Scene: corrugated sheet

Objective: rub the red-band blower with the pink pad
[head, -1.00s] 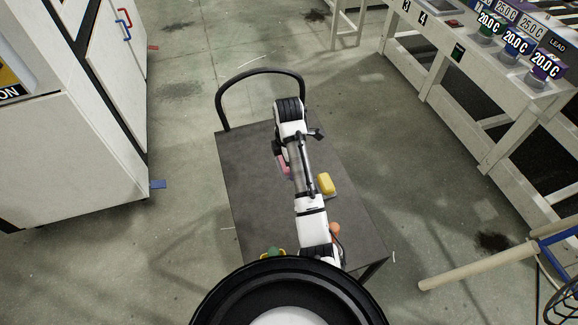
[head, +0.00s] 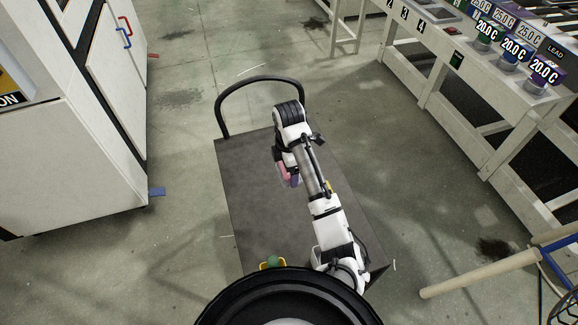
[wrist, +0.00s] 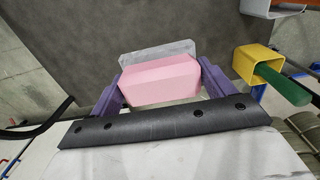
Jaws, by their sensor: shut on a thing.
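The pink pad (wrist: 160,82) sits between the two purple fingers of my gripper (wrist: 163,74), which is shut on it. A pale grey slab (wrist: 158,54) shows just beyond the pad in the wrist view; I cannot tell whether it is part of the pad. In the head view the pink pad (head: 284,172) shows beside my gripper (head: 290,178), over the dark cart top (head: 245,185). The height of the pad above the cart cannot be told. I cannot pick out the red-band blower in either view; my arm hides part of the cart.
A yellow square holder (wrist: 255,64) with a green rod (wrist: 285,85) is right of the pad in the wrist view. The cart's left half looks clear.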

